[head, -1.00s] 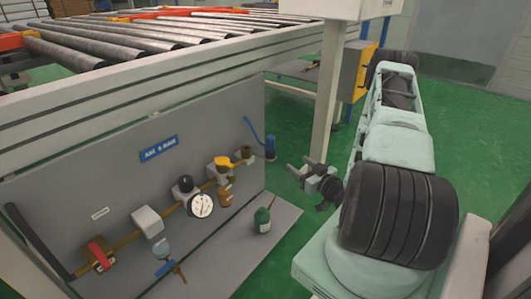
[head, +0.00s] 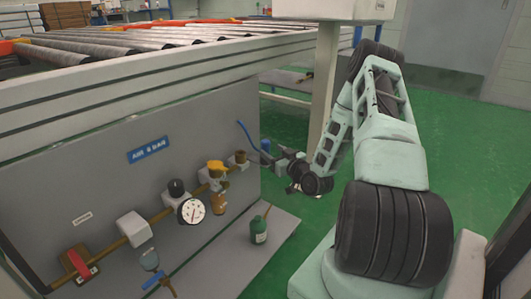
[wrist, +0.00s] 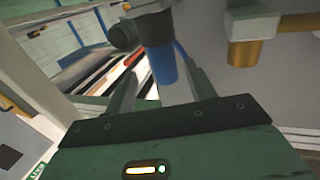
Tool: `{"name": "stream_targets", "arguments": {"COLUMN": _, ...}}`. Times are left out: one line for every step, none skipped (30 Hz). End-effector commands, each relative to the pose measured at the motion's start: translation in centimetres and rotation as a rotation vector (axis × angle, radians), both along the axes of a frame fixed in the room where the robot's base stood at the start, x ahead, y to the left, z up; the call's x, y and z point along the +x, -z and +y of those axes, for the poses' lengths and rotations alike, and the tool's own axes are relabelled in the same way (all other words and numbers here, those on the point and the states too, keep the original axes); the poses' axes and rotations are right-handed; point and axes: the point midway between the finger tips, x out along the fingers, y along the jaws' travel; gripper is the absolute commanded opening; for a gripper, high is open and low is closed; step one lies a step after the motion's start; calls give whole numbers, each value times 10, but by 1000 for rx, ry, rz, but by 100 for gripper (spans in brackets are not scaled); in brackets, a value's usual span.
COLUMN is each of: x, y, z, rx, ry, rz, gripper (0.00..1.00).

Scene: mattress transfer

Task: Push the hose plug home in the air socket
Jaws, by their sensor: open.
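The blue hose plug (head: 265,147) stands beside the panel's right end, with a thin blue hose rising behind it. My gripper (head: 272,157) is open beside it, fingers pointing left towards it. In the wrist view the blue plug (wrist: 162,66) shows beyond and between the two open fingers (wrist: 148,92); I cannot tell whether they touch it. The brass fitting (head: 241,158) at the right end of the panel's pipe looks like the air socket. It stands left of the plug, apart from it. In the wrist view a brass end (wrist: 243,52) under a pale block shows to the right.
The grey panel (head: 100,170) carries a gauge (head: 191,211), a yellow-topped regulator (head: 216,172) and a red valve (head: 78,263). A green bottle (head: 259,229) stands on the ledge below. Green floor is open at right.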

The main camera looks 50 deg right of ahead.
Motion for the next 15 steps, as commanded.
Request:
{"name": "stream_targets", "arguments": {"x": 8, "y": 4, "z": 0, "rx": -3, "ry": -2, "rz": -2, "gripper": 55}}
{"name": "stream_targets", "arguments": {"x": 13, "y": 4, "z": 0, "rx": -3, "ry": -1, "rz": -3, "gripper": 55}}
{"name": "stream_targets", "arguments": {"x": 19, "y": 4, "z": 1, "rx": -2, "ry": -2, "rz": -3, "gripper": 55}}
{"name": "stream_targets", "arguments": {"x": 23, "y": 4, "z": 1, "rx": -2, "ry": -2, "rz": -4, "gripper": 55}}
{"name": "stream_targets", "arguments": {"x": 27, "y": 3, "z": 0, "rx": -2, "ry": -1, "rz": -3, "gripper": 55}}
{"name": "stream_targets", "arguments": {"x": 32, "y": 2, "z": -2, "rx": -3, "ry": -1, "rz": -2, "gripper": 55}}
{"name": "stream_targets", "arguments": {"x": 36, "y": 2, "z": -3, "rx": -3, "ry": -1, "rz": -2, "gripper": 55}}
{"name": "stream_targets", "arguments": {"x": 38, "y": 2, "z": -3, "rx": -1, "ry": -1, "rz": -2, "gripper": 55}}
{"name": "stream_targets", "arguments": {"x": 41, "y": 1, "z": -4, "rx": 0, "ry": -1, "rz": -1, "gripper": 55}}
{"name": "stream_targets", "arguments": {"x": 42, "y": 1, "z": -4, "rx": 0, "ry": 0, "rz": -1, "gripper": 55}}
{"name": "stream_targets", "arguments": {"x": 43, "y": 0, "z": -4, "rx": 0, "ry": 0, "rz": -1, "gripper": 55}}
{"name": "stream_targets", "arguments": {"x": 44, "y": 0, "z": -5, "rx": 0, "ry": 0, "rz": -1, "gripper": 55}}
{"name": "stream_targets", "arguments": {"x": 44, "y": 0, "z": -5, "rx": 0, "ry": 0, "rz": 0, "gripper": 55}}
{"name": "stream_targets", "arguments": {"x": 44, "y": -1, "z": -5, "rx": 0, "ry": 0, "rz": 0, "gripper": 55}}
{"name": "stream_targets", "arguments": {"x": 44, "y": -1, "z": -5, "rx": 0, "ry": 0, "rz": 0, "gripper": 55}}
